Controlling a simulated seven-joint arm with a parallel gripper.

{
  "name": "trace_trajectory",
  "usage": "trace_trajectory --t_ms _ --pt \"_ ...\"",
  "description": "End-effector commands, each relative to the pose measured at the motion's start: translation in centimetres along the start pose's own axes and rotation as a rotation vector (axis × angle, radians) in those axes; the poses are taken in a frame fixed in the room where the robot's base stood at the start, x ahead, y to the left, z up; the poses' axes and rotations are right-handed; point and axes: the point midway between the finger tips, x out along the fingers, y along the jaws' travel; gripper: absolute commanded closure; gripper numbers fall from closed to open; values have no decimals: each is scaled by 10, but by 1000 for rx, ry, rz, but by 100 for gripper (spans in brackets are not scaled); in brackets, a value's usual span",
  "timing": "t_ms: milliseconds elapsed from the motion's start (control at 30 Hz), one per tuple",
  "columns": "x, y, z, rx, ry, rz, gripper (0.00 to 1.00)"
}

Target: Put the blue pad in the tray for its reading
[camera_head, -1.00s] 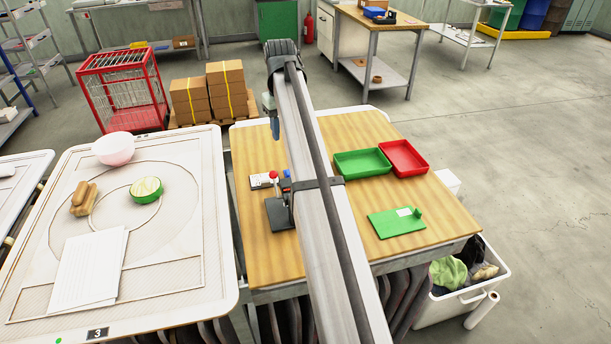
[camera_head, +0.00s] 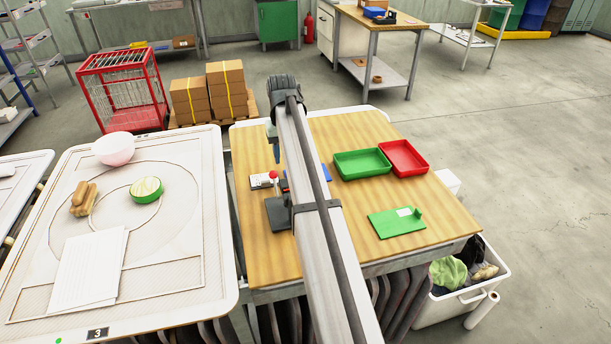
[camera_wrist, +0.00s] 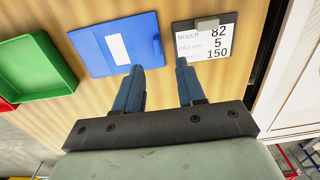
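The blue pad (camera_wrist: 101,46), a flat blue square with a white label, lies on the wooden table in the wrist view. In the head view my arm covers most of it; a blue edge (camera_head: 322,173) shows right of the arm. My gripper (camera_wrist: 158,67) is open and empty above the table, between the pad and a card. The green tray (camera_head: 362,164) and red tray (camera_head: 404,158) stand side by side, right of the pad; both look empty.
A dark stand with a red knob (camera_head: 278,212) is on the table, left of my arm. A green plate with a white label (camera_head: 397,223) lies at the front right. A white bench (camera_head: 185,245) adjoins on the left. The table between green plate and trays is clear.

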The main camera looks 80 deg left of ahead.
Motion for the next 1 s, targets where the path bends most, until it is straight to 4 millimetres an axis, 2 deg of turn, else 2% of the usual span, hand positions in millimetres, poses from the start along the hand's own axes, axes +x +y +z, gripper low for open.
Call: trace_trajectory --t_ms 233,500,767,1000 --pt "15 1 0 0 -2 0 61" --pt "49 1 0 0 -2 0 61" --pt "54 1 -1 -1 0 0 61" --pt "54 1 -1 0 0 0 81"
